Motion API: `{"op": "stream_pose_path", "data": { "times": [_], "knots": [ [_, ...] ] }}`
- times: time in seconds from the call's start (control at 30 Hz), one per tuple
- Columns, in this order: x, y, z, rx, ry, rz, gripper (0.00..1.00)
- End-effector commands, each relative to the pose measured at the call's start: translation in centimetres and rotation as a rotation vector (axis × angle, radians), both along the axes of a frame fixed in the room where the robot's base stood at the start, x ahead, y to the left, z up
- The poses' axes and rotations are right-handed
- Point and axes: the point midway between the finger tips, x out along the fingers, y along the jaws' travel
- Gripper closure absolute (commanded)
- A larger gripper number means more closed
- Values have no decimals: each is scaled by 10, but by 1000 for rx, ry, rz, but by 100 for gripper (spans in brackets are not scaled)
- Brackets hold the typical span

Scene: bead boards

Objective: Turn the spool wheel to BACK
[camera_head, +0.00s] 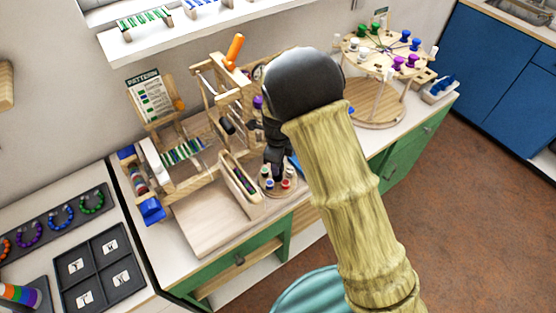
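The spool wheel (385,55) is a round wooden disc at the upper right, raised on posts above a round wooden base (372,105). Green, blue, purple and white spools stand around its rim. A small sign (380,13) stands behind it, too small to read; I see no readable BACK mark. My gripper (277,168) is black and points down, left of the wheel and apart from it. It is over or just behind a small round holder (278,186) with coloured pieces. My arm hides part of the gripper, and its finger gap is not clear.
A wooden loom-like frame (222,85) with an orange handle (234,50) stands left of my arm. A pattern board (150,97), a bead board (183,152) and a narrow wooden box (240,178) share the counter. A blue piece (441,85) lies in a tray right of the wheel.

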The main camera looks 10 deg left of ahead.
Motion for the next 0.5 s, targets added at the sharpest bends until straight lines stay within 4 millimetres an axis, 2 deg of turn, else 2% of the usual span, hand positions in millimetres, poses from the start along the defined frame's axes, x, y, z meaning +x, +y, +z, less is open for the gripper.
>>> {"op": "stream_pose_path", "data": {
  "times": [0.5],
  "knots": [
    [2,1,2,3,-5,488,87]
  ]
}}
